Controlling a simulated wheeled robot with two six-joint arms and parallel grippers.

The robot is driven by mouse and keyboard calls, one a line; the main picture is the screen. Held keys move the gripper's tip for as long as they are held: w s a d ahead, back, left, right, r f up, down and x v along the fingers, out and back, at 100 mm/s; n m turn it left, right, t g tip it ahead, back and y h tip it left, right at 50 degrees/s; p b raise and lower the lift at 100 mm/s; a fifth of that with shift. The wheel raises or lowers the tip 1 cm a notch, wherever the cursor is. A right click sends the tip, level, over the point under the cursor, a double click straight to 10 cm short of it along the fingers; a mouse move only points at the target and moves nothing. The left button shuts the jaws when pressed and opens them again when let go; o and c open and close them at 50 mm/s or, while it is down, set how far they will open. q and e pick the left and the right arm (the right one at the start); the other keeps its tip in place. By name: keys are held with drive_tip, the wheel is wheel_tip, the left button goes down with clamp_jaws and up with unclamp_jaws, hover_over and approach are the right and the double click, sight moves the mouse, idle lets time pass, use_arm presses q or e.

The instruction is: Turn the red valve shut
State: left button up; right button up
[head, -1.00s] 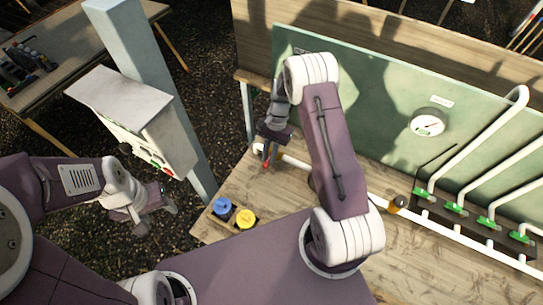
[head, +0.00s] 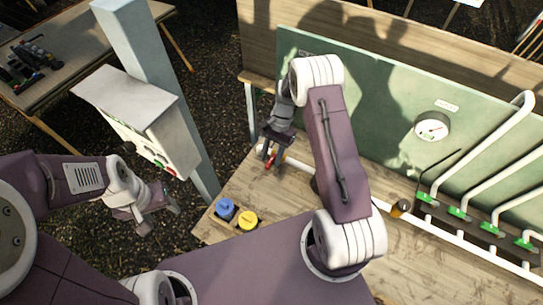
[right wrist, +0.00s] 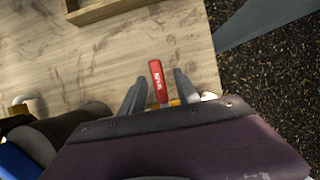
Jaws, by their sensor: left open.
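The red valve handle (right wrist: 157,82) is a short lever with white lettering. In the right wrist view it stands between the two fingers of my right gripper (right wrist: 157,95), with a gap showing on each side. In the head view the red handle (head: 270,162) shows just below my right gripper (head: 272,153), on a white pipe at the left end of the bench. My right gripper is open around the handle. A bit of yellow shows at the handle's base; the rest of the valve is hidden. My left gripper (head: 160,218) is open and empty, off the bench's left side.
A blue cap (head: 225,208) and a yellow cap (head: 247,219) sit at the bench's front left. A grey control box (head: 140,120) on a post stands left. A green panel with a gauge (head: 432,127) backs the bench. Green-handled valves (head: 458,212) line the right.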

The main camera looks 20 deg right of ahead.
drive_tip(key=b+v, duration=0.2)
drive_tip(key=v, duration=0.7)
